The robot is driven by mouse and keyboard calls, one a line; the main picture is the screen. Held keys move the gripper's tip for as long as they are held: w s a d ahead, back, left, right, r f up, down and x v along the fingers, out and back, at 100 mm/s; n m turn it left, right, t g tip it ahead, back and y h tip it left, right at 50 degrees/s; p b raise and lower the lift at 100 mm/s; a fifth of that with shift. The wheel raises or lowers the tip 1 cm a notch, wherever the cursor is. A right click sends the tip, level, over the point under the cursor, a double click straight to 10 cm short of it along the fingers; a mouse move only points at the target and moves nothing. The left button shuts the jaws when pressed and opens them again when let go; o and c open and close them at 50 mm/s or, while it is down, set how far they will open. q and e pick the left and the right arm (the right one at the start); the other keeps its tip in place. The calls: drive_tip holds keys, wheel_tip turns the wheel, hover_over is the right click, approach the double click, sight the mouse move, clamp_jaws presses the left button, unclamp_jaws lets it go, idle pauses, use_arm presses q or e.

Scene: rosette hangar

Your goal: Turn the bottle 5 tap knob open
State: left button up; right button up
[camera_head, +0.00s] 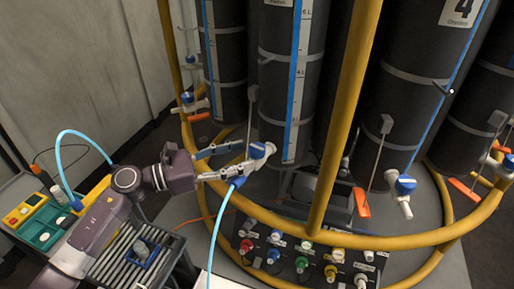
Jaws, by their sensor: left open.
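A tall dark bottle (290,88) with a blue-edged level scale stands at the centre; its number is out of view. A white tap with a blue knob (257,150) sits at its lower front. My left gripper (245,159) is open, its fingers pointing right, with the tips close beside the knob and tap body. I cannot tell whether they touch. A blue hose (216,225) with a blue connector hangs just below the fingertips. My right gripper is not in view.
A yellow tubular frame (350,115) rings the bottles, its upright right of the tap. A bottle labelled 4 (408,90) with its own blue-knobbed tap (405,186) stands at right. A black panel (305,262) with coloured connectors is in front. A cart with a green-and-yellow box (40,222) stands at left.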

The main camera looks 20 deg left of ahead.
sight(257, 151)
use_arm(q)
drive_tip(key=p+x, duration=0.1)
drive_tip(key=x, duration=0.3)
drive_tip(key=shift+w+d+r, duration=0.1)
drive_tip(key=shift+w+r, duration=0.05)
drive_tip(key=shift+r, duration=0.05)
drive_tip(key=shift+w+d+f+p, duration=0.15)
drive_tip(key=shift+w+d+p, duration=0.15)
drive_tip(key=shift+d, duration=0.1)
